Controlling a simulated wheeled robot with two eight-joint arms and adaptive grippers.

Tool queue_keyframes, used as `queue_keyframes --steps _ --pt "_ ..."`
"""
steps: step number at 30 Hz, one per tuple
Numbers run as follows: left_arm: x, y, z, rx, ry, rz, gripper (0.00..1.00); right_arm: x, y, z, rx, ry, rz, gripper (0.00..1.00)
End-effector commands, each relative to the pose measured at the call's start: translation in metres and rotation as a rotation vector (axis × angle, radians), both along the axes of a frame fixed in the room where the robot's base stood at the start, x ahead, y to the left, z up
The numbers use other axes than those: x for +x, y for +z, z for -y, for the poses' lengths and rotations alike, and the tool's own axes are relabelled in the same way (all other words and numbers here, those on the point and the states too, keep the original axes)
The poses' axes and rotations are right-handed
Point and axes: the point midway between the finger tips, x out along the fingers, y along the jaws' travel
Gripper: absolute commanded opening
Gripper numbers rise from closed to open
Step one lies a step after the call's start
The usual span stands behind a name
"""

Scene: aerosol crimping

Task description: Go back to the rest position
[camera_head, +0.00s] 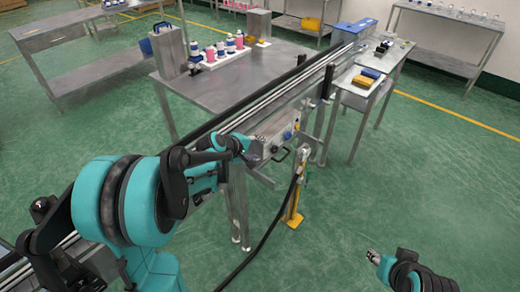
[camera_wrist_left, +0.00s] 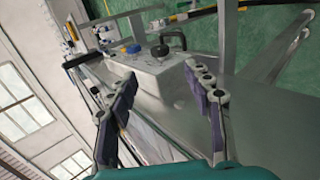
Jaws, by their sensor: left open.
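My left gripper (camera_head: 243,146) is beside the metal control box (camera_head: 276,138) on the conveyor's side. In the left wrist view its two fingers (camera_wrist_left: 165,82) are spread wide with nothing between them. Beyond the fingertips the same box (camera_wrist_left: 152,68) shows a blue knob and a black handle. I cannot tell the exact gap between gripper and box. At the bottom right, my right arm (camera_head: 405,272) shows only in part, over open floor. Its grey end (camera_head: 373,257) is too small to read as open or shut.
A long conveyor rail (camera_head: 270,98) runs diagonally beside a steel table (camera_head: 225,85) with several bottles. A yellow foot pedal (camera_head: 294,215) and black hose stand below the box. Yellow items lie on a side bench (camera_head: 358,92). The green floor at right is clear.

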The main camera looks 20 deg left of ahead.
Motion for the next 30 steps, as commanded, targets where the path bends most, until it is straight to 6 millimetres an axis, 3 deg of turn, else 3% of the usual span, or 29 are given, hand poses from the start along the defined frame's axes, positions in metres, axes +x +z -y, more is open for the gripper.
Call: queue_keyframes --steps 11,16,20,24,30 --pt "0.000 0.000 0.001 0.003 -0.003 0.000 0.51 0.000 0.000 0.000 0.000 0.000 0.000 0.40" --pt "-0.022 0.014 0.017 0.093 -0.069 -0.003 0.51 0.000 0.000 0.000 0.000 0.000 0.000 0.40" --pt "-0.065 0.032 0.041 0.260 -0.192 -0.010 0.51 0.000 0.000 0.000 0.000 0.000 0.000 0.40" --pt "-0.121 0.045 0.062 0.469 -0.352 -0.014 0.51 0.000 0.000 0.000 0.000 0.000 0.000 0.40" --pt "-0.200 0.047 0.078 0.757 -0.583 -0.016 0.51 0.000 0.000 0.000 0.000 0.000 0.000 0.40"
